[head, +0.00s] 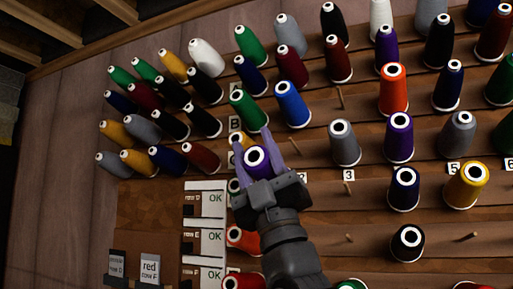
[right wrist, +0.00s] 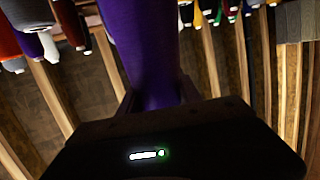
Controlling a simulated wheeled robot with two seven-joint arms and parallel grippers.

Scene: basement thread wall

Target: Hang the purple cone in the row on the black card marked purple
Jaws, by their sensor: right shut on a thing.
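My right gripper (head: 252,145) is shut on a purple cone (head: 257,158), with one finger on each side of it. The cone is in front of the thread wall, and its white-ringed top faces the camera. In the right wrist view the purple cone (right wrist: 145,50) rises large from between the fingers. A small dark card (head: 116,263) at the lower left has print too small to read surely; it seems to end in "row D". My left gripper is not in view.
Cones crowd the wall around the gripper, including a blue one (head: 293,104) and a grey one (head: 344,142). Bare pegs show at the upper middle (head: 340,97), lower middle (head: 349,238) and lower right (head: 474,236). A white card (head: 150,268) reads "red row F".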

